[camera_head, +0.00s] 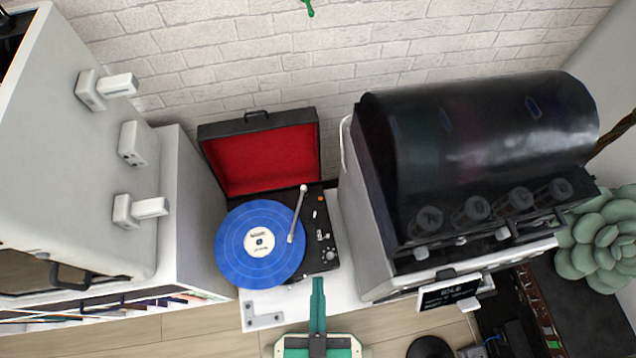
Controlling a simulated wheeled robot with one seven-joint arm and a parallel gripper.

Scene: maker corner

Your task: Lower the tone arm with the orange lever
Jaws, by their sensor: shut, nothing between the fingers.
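The record player is an open black case (328,262) with a red-lined lid (262,160) standing up behind it. A blue record (232,248) with a white label lies on it. The silver tone arm (298,215) runs from the back right, with its head over the right part of the record; I cannot tell whether it touches. A small orange piece, likely the orange lever (320,198), sits right of the tone arm's pivot. My gripper (318,281) has green fingers, shut and empty. Its tips are near the player's front edge, in front of the small knobs and clear of the lever.
The player stands on a white surface (290,300) with a grey bracket (264,320) at its front left. A large machine with a dark curved cover (470,140) stands close on the right. A white cabinet (100,180) is on the left. A brick wall (270,60) is behind.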

